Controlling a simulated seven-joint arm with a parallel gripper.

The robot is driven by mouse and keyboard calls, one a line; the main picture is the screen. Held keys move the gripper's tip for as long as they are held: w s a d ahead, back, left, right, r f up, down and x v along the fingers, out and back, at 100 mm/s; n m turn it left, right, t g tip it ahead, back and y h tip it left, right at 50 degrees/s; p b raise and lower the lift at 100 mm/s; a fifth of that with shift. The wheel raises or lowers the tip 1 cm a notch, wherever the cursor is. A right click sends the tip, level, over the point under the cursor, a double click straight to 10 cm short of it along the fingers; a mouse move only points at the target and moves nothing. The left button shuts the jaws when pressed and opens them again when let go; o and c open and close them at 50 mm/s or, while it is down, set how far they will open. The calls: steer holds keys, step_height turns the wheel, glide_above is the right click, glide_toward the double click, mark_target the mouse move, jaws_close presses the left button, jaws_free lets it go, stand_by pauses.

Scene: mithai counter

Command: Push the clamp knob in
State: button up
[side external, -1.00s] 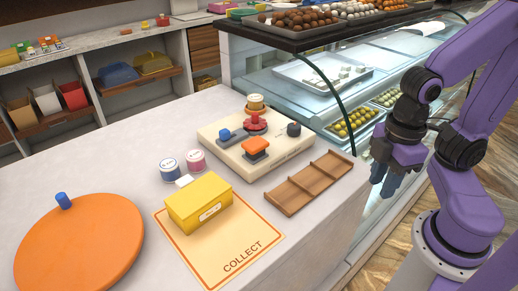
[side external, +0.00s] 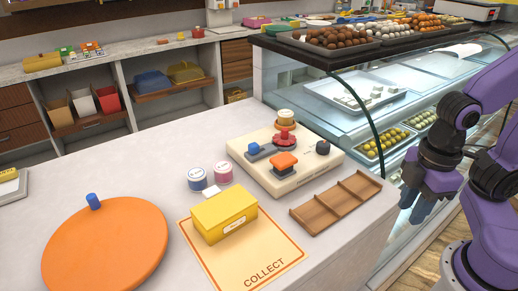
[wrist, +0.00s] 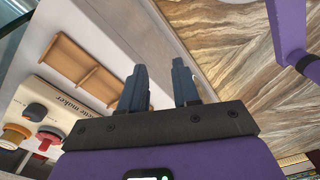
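A cream machine panel (side external: 248,163) lies on the counter and carries several controls. These are a red knob (side external: 284,138), an orange block-like knob (side external: 284,161), a small black knob (side external: 323,147) and a blue-topped lever (side external: 254,149). No readable label shows which one is the clamp knob. In the wrist view the panel (wrist: 72,97) is at the left, with the red knob (wrist: 46,140) near its lower edge. My gripper (side external: 418,218) hangs past the counter's right edge, well apart from the panel. Its two fingers (wrist: 160,85) are spread with nothing between them.
A wooden divided tray (side external: 336,203) lies between the panel and the counter edge. A yellow box (side external: 224,215) stands on the COLLECT mat (side external: 272,262). Two small jars (side external: 197,178) and an orange disc (side external: 105,250) are further left. A glass display case (side external: 400,100) stands behind.

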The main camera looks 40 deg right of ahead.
steer(key=shift+o, duration=2.1)
steer(key=shift+w+a+r, duration=0.1)
steer(key=shift+w+a, duration=0.05)
step_height(320, 180, up, 14)
steer(key=m, duration=1.3)
glide_above(254, 144)
step_height(254, 144, down, 17)
steer(key=shift+a+r, duration=0.1)
steer(key=shift+r, duration=0.05)
